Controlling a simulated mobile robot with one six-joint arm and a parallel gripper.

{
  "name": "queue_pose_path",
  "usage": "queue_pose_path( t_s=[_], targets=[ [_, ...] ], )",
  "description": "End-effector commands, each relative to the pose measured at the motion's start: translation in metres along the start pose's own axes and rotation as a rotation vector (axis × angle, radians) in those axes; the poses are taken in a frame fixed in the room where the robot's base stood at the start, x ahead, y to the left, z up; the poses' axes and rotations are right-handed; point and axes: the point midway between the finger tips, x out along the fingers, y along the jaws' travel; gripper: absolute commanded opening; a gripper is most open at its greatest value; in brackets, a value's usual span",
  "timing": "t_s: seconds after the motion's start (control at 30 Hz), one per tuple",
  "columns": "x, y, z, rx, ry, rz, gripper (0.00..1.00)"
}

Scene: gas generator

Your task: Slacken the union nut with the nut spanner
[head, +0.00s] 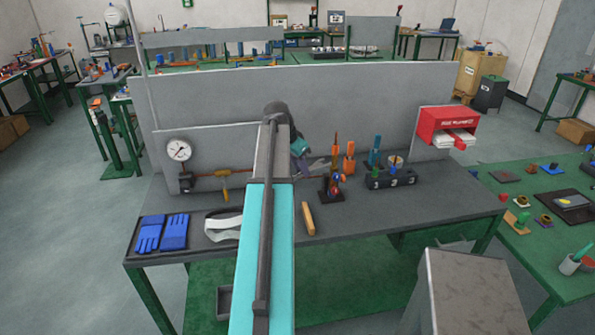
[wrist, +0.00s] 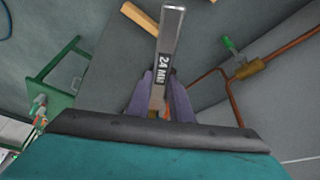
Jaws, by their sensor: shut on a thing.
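My gripper (wrist: 162,85) is shut on a flat grey spanner marked 24 MM, the nut spanner (wrist: 171,38). The spanner points away from the wrist, and its tip is free in the air. In the head view my gripper (head: 318,164) is above the bench, right of my arm, and the spanner there is small and hard to make out. I cannot tell which fitting is the union nut; my arm hides part of the pipe.
A pressure gauge (head: 179,150) is on the panel at left. Blue gloves (head: 163,232) and a wooden block (head: 308,218) lie on the bench (head: 370,213). Upright orange (head: 349,157) and blue tools (head: 375,151) and a dark numbered block (head: 390,180) stand at right.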

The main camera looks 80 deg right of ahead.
Motion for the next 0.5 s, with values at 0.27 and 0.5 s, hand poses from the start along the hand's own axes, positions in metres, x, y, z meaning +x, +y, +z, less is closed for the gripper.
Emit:
queue_pose_path(
  t_s=[0.27, 0.5],
  targets=[
    [0.006, 0.0, -0.014, 0.001, 0.0, 0.001, 0.0],
    [0.007, 0.001, -0.017, 0.001, 0.0, 0.0, 0.0]
  ],
)
